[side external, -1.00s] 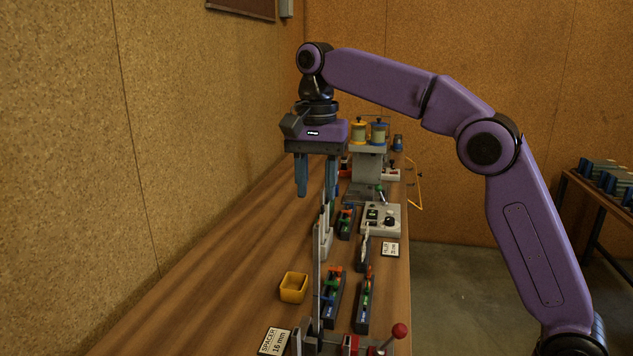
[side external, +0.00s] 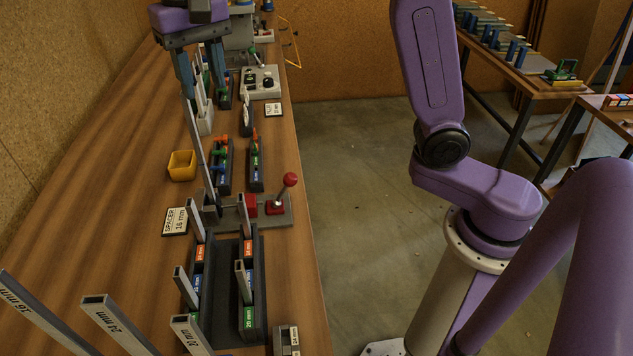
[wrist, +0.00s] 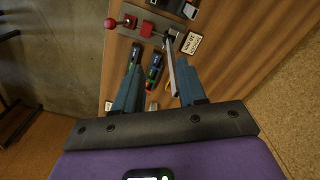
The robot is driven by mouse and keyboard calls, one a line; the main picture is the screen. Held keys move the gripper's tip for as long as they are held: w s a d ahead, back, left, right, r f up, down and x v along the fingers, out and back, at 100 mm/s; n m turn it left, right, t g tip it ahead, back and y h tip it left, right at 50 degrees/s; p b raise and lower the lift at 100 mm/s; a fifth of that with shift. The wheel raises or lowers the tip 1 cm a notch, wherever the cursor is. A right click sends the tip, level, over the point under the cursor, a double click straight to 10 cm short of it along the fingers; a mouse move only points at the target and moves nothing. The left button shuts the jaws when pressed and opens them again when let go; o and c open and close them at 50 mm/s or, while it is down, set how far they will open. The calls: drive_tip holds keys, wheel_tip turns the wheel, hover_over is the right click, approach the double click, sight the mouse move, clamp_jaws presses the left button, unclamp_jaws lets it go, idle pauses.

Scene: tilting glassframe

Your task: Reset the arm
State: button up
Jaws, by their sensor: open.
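My gripper (side external: 203,85) is at the top left of the side external view, above the far part of the wooden bench (side external: 110,215). Its two blue fingers are apart. In the wrist view my gripper (wrist: 152,92) also shows open, with the fingers spread above the bench. A long thin grey bar (wrist: 170,68) shows between the fingers, nearer the right one, and I cannot tell whether it touches. In the side view this upright bar (side external: 199,145) rises from the fixture with the red-knobbed lever (side external: 289,180). Nothing is visibly gripped.
Coloured-clip racks (side external: 256,165) stand near the bin. A dark rack (side external: 216,315) with grey bars is in front. A control box (side external: 261,82) is farther back. Open floor lies right of the bench.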

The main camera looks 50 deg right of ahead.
drive_tip(key=s+d+f+n, duration=0.5)
drive_tip(key=s, duration=0.4)
drive_tip(key=s+d+f+n, duration=0.5)
drive_tip(key=s, duration=0.4)
drive_tip(key=s+d+f+n, duration=0.5)
drive_tip(key=s, duration=0.4)
drive_tip(key=shift+s+d, duration=0.3)
drive_tip(key=shift+s, duration=0.05)
